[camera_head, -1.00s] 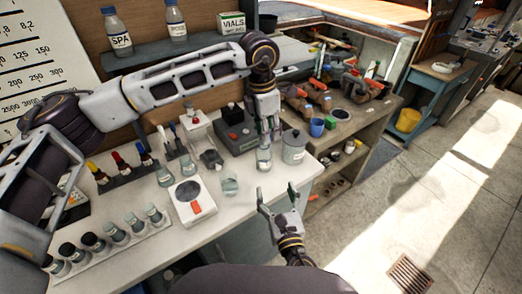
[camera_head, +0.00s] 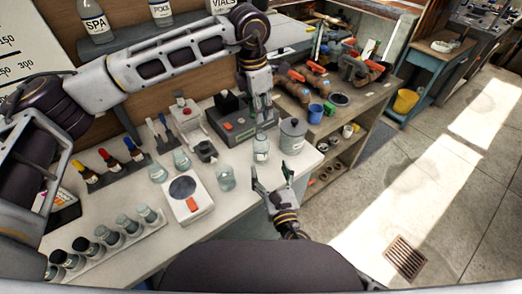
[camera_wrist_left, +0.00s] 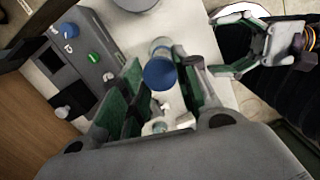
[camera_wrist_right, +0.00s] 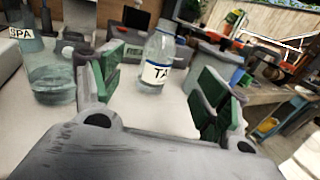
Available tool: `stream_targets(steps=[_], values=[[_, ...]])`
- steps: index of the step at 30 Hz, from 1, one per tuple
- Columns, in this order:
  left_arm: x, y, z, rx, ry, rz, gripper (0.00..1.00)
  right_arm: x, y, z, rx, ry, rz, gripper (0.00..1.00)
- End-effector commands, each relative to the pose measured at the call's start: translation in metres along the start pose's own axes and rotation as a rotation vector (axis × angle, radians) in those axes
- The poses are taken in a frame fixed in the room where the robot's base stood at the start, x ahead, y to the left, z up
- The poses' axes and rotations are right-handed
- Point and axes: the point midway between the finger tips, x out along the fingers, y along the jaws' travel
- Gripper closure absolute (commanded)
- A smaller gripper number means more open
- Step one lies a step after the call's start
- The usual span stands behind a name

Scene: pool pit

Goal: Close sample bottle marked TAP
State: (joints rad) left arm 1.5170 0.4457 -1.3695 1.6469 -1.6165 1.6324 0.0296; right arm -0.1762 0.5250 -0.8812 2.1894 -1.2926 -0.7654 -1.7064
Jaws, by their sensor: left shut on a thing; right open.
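The clear bottle marked TA-, its last letter hidden (camera_wrist_right: 155,72), stands upright on the white counter in the right wrist view. It also shows in the head view (camera_head: 261,147). My right gripper (camera_head: 272,182) is open and empty, in front of the bottle. In the right wrist view the bottle stands beyond and between its spread fingers.
A grey lidded pot (camera_head: 292,136) stands close right of the bottle. A beaker (camera_head: 226,178) and a white scale (camera_head: 187,197) are to the left. A grey instrument (camera_head: 232,120) is behind. Several sample bottles stand in a rack (camera_head: 125,243) at front left.

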Motion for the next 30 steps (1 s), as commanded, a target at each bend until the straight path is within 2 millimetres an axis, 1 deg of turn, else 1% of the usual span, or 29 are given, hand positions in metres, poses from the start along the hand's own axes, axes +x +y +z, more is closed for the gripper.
stream_targets(steps=[5, 11, 30], values=[[0.0, 0.0, 0.0, 0.0, 0.0, 0.0, 0.76, 0.007, 0.0, 0.0, 0.0, -0.001, -0.001, 0.25], [0.0, 0.0, 0.0, 0.0, 0.0, 0.0, 0.76, 0.024, 0.0, 0.001, 0.0, -0.002, 0.0, 0.25], [0.0, 0.0, 0.0, 0.0, 0.0, 0.0, 0.76, 0.091, 0.0, 0.001, 0.0, -0.002, -0.001, 0.25]])
